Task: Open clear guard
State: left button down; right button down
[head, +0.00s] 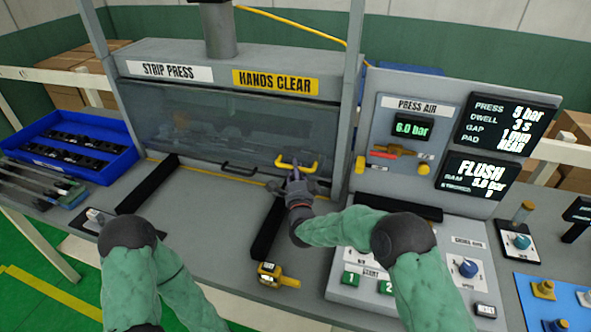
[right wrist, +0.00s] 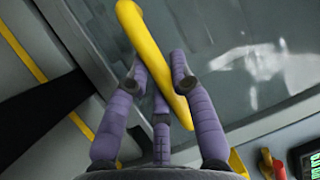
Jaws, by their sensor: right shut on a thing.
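The clear guard (head: 200,125) is a see-through panel across the front of the strip press, and it hangs down over the opening. A yellow handle (head: 312,165) is on its lower right edge. My right gripper (head: 294,174) is at this handle. In the right wrist view its purple fingers (right wrist: 158,80) are closed around the yellow handle (right wrist: 135,25), which crosses between them at a slant. The guard panel (right wrist: 220,25) shows behind the fingers, with a pale reflection. My left arm enters at the lower left, but its gripper is not visible.
Black rails (head: 148,184) stand on the bench before the press. A yellow device (head: 275,275) lies near the front edge. A blue bin (head: 65,170) with dark parts is at left. The press air panel (head: 410,125) and a button panel (head: 415,262) are at right.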

jog(key=p, duration=0.3)
send_near(294, 106)
jog(key=w, duration=0.2)
jog(key=w+r, duration=0.1)
jog(key=w, duration=0.2)
jog(key=shift+w+a, duration=0.1)
jog(key=shift+a, duration=0.1)
jog(key=c, duration=1.1)
grip_release()
jog(key=shift+f, duration=0.1)
jog(key=shift+o, duration=0.2)
jog(key=s+f, duration=0.2)
jog(key=s, duration=0.9)
jog(key=shift+s+d, duration=0.4)
jog(key=shift+d, duration=0.05)
